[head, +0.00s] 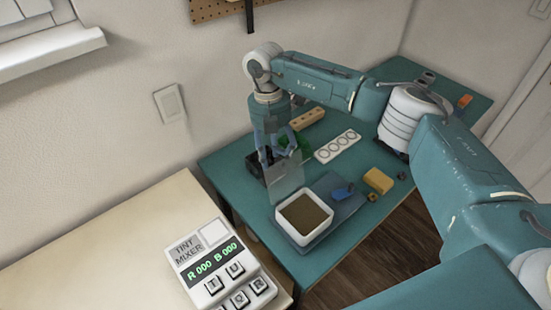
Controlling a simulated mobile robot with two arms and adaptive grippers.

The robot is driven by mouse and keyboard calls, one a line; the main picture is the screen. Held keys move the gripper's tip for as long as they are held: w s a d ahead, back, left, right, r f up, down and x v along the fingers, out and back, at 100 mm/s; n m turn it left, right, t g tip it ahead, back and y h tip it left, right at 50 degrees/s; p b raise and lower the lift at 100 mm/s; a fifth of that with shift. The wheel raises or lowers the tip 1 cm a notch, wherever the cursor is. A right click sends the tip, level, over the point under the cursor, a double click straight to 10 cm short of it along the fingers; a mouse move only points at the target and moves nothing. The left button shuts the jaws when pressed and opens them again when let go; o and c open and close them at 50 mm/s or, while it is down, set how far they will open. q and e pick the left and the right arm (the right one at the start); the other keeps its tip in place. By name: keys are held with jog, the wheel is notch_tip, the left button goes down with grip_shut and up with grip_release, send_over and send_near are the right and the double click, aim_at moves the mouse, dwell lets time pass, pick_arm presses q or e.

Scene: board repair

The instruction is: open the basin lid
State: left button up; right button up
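The basin (279,219) is a white square tub with brown contents, on the near part of the teal table. Its lid (287,182) looks like a clear grey panel standing up at the basin's back edge, so the brown inside shows from above. My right gripper (280,154) points down just behind the lid, its fingers apart. The lid's upper part overlaps the fingers in the picture, and I cannot tell whether they touch. My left gripper is not in view.
A dark tray (349,209) beside the basin carries a blue item (343,192). A yellow sponge-like block (379,181), a white plate with round holes (338,146) and a wooden block (307,119) lie on the table. A tint mixer (222,265) stands on the cream table at front left.

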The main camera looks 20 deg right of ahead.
notch_tip(320, 180, up, 11)
jog(key=w, duration=0.1)
jog(key=shift+a, duration=0.3)
dwell(0.4)
